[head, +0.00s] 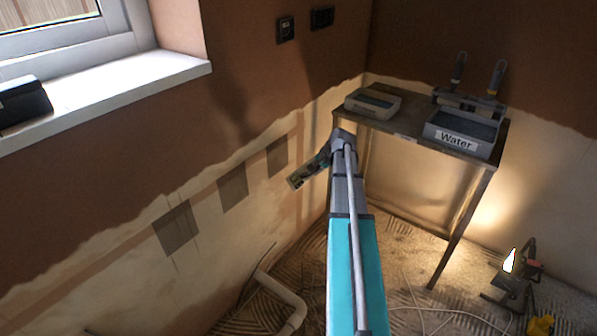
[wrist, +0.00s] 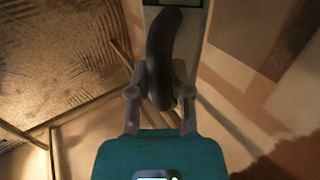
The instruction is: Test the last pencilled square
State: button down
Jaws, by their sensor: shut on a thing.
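My gripper (head: 322,160) is shut on a hand-held tool (head: 300,178) in front of the lower wall. In the wrist view my gripper (wrist: 158,92) has its fingers on either side of the tool's dark curved handle (wrist: 162,50); a pale body lies behind it, with a dark greenish panel at the top edge. On the wall are a left dark square (head: 177,228), a middle dark square (head: 233,188) and a right dark square (head: 277,155). The tool is just right of and below the right square. A brownish square patch (wrist: 262,35) shows in the wrist view. Contact with the wall cannot be told.
A metal-legged table (head: 404,128) stands in the corner, bearing a grey tray (head: 372,104) and a tub labelled Water (head: 460,142) with upright handles. A pale pipe (head: 285,294) bends near the wall. A lit lamp (head: 512,262) and cables are on the ridged floor.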

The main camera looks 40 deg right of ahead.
jog(key=shift+w+a, duration=0.2)
jog(key=shift+a, duration=0.05)
jog(key=shift+w+a+f+b, duration=0.15)
jog(key=shift+w+f+b, duration=0.15)
jog(key=shift+f+b, duration=0.45)
jog(key=w+f+t+b, duration=0.1)
jog(key=b, duration=0.1)
jog(key=w+f+t+y+b, duration=0.1)
jog(key=b, duration=0.2)
jog(key=shift+a+f+t+b, duration=0.15)
jog(key=shift+a+t+b, duration=0.15)
jog(key=shift+t, duration=0.1)
jog(key=w+f+t+y+b, duration=0.1)
jog(key=t+b, duration=0.1)
jog(key=b, duration=0.2)
jog(key=shift+w+f, duration=0.1)
jog(key=shift+w, duration=0.1)
jog(key=t+b, duration=0.1)
jog(key=w+t+b, duration=0.1)
jog(key=b, duration=0.1)
jog(key=shift+d, duration=0.3)
jog(key=shift+w, duration=0.1)
jog(key=shift+w+a, duration=0.25)
jog(key=shift+w, duration=0.45)
jog(key=shift+w+a, duration=0.2)
jog(key=shift+w, duration=0.45)
jog(key=shift+w+a, duration=0.25)
jog(key=shift+w, duration=0.45)
